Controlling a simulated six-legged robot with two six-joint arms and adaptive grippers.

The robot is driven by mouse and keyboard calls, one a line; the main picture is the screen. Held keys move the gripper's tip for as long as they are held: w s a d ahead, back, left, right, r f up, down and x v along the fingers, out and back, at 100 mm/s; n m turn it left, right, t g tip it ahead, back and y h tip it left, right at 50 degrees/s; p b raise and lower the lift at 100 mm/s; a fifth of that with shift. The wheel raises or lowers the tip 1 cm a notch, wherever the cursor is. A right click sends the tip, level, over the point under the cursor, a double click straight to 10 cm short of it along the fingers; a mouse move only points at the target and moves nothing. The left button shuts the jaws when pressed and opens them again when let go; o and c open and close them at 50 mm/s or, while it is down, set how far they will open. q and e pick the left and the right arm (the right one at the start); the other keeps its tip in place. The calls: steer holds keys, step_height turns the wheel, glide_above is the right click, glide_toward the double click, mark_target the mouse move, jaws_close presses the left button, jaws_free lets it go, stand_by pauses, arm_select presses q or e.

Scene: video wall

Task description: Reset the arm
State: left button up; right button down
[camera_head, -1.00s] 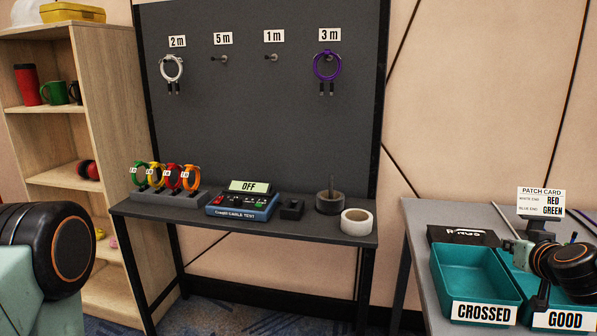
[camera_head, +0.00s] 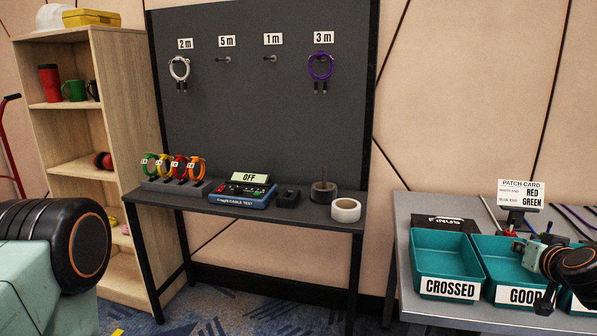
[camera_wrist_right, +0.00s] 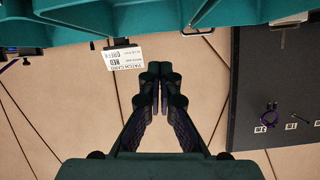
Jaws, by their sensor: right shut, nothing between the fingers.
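My right arm enters at the right edge of the head view. Its gripper (camera_head: 545,300) hangs in front of the teal bin labelled GOOD (camera_head: 490,261) and partly covers that label. In the right wrist view the right gripper (camera_wrist_right: 160,85) is shut, its dark fingers together with nothing between them.
The teal CROSSED bin (camera_head: 447,246) stands left of the GOOD bin on a grey table (camera_head: 402,237). A dark bench (camera_head: 227,212) holds coloured cable coils, a cable tester (camera_head: 242,197) reading OFF and tape rolls. White and purple cables hang on the panel above. Carpet in front is clear.

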steer(key=a+f, duration=0.1)
steer(key=a, duration=0.2)
steer(key=s+a+f+g+y, duration=0.1)
steer(key=a+f, duration=0.1)
steer(key=a, duration=0.2)
steer(key=s+a+f+m+y, duration=0.1)
steer(key=a+f, duration=0.1)
steer(key=a, duration=0.1)
steer(key=shift+a, duration=0.4)
steer(key=s+a+f+n+g+y, duration=0.15)
steer(key=s+a+f+g, duration=0.35)
steer(key=s+a+f, duration=0.65)
steer(key=s+a+f+n+g, duration=0.1)
steer(key=s+a+f+g, duration=0.1)
steer(key=s, duration=0.6)
steer(key=s+a+f+n+g, duration=0.1)
steer(key=s+a+f+g, duration=0.1)
steer(key=s+f, duration=0.3)
steer(key=s+a+f+n+g, duration=0.2)
steer(key=s+a+f, duration=0.1)
steer(key=s, duration=1)
steer(key=shift+f+g+y, duration=0.35)
steer(key=shift+f+g, duration=0.05)
steer(key=shift+f, duration=0.35)
